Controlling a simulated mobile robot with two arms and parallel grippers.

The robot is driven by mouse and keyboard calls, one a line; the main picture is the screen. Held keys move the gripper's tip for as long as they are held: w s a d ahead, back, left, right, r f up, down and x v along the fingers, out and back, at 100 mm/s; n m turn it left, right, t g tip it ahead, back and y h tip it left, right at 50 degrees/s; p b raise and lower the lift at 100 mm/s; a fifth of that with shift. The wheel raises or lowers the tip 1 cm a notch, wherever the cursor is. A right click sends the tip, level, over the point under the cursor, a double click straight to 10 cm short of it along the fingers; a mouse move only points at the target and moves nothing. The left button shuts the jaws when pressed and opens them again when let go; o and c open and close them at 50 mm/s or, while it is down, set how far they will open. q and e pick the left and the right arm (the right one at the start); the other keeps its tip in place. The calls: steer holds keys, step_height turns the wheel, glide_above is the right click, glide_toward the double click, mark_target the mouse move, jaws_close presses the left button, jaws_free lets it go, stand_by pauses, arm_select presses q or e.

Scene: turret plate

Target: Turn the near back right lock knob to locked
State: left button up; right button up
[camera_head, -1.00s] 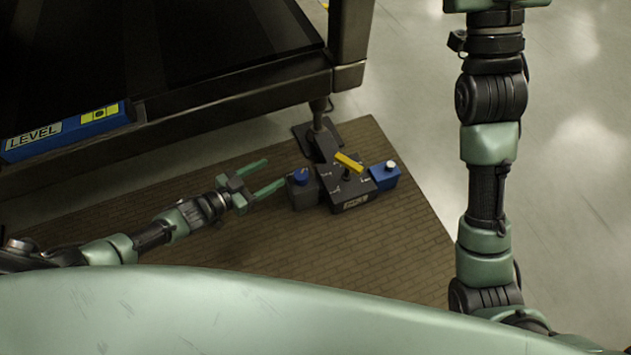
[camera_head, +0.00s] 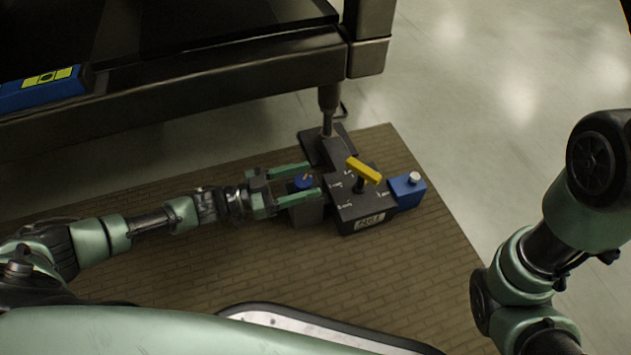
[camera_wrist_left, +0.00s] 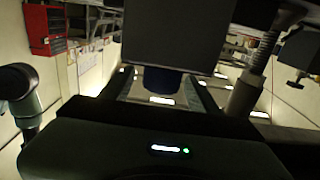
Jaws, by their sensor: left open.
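A round blue knob (camera_head: 303,182) with a small orange mark sits on the dark box (camera_head: 307,213) at the left side of the black jack unit (camera_head: 362,207). My left gripper (camera_head: 315,179) is open, with one green finger on each side of the blue knob. I cannot tell whether the fingers touch it. In the left wrist view the blue knob (camera_wrist_left: 162,80) shows below the dark box (camera_wrist_left: 165,35), between the fingers. A yellow handle (camera_head: 363,170) stands on top of the unit. The right arm shows at the right edge, but its gripper is out of view.
A blue box (camera_head: 407,194) with a white knob (camera_head: 415,177) is on the unit's right side. A dark machine frame (camera_head: 215,90) stands behind, its foot (camera_head: 327,125) near the unit. The brown brick-patterned mat (camera_head: 390,270) is bare in front. Pale floor (camera_head: 480,110) lies to the right.

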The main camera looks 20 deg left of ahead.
mark_target(315, 186)
arm_select(q)
steer(key=shift+b+x, duration=0.5)
steer(key=shift+x, duration=0.65)
steer(key=shift+w+d, duration=0.25)
steer(key=shift+d, duration=0.05)
